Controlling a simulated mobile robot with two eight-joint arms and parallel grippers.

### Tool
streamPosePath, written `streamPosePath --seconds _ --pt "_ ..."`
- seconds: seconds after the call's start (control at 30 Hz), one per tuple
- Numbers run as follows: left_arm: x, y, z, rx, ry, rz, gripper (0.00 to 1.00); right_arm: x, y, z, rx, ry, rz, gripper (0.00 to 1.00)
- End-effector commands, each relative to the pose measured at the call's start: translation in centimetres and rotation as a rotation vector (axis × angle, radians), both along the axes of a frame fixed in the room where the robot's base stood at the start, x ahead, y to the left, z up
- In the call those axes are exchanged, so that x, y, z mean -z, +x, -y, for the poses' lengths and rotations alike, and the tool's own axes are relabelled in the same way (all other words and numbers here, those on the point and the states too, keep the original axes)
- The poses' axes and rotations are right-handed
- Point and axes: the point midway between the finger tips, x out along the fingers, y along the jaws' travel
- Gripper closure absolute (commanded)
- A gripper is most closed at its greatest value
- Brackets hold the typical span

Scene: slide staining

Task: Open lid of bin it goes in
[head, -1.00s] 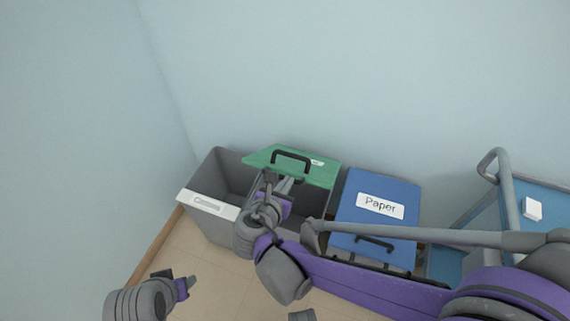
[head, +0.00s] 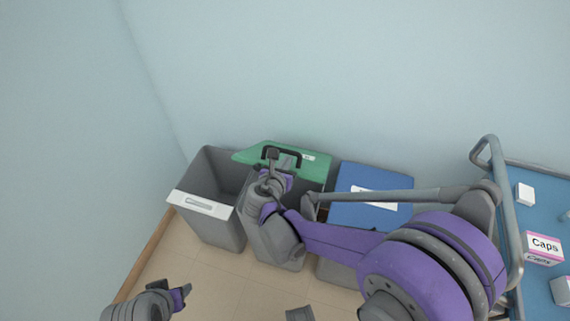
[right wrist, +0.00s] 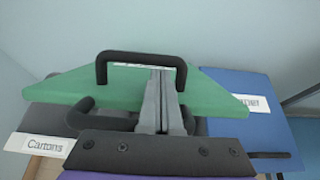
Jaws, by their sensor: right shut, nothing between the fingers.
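The green lid (head: 313,168) is on the middle grey bin and looks tilted up toward the wall. It has a black handle (head: 291,151) and a small white label. My right gripper (head: 273,154) is shut and empty, in front of the lid close to its handle. In the right wrist view the shut fingers (right wrist: 163,85) overlap the green lid (right wrist: 215,95), below the bar of the black handle (right wrist: 142,57); I cannot tell whether they touch. My left gripper (head: 181,295) is low at the left, away from the bins; its jaws are unclear.
A grey bin (head: 222,232) stands open at the left, its white label reading Cartons (right wrist: 45,145). A blue-lidded bin (head: 350,208) stands at the right. Beyond it is a blue trolley (head: 540,190) with a Caps box (head: 543,246).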

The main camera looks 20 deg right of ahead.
Motion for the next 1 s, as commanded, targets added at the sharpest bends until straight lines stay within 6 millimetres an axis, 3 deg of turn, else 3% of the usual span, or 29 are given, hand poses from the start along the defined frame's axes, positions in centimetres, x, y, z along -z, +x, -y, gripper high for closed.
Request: streamPosePath --seconds 0.27,0.47,0.67,1.0 --pt "-0.1 0.0 0.0 0.000 0.000 0.000 0.50 -0.2 0.1 0.1 0.000 0.003 -0.003 1.00" --pt "-1.5 0.0 0.0 0.000 0.000 0.005 0.50 -1.7 1.1 0.8 0.002 0.029 -0.040 1.00" --pt "-4.2 0.2 0.0 0.000 0.000 0.014 0.50 -4.7 3.8 2.7 0.007 0.097 -0.136 1.00" --pt "-7.6 0.6 0.0 0.000 0.000 0.024 0.50 -9.0 10.8 7.4 0.005 0.213 -0.312 1.00"
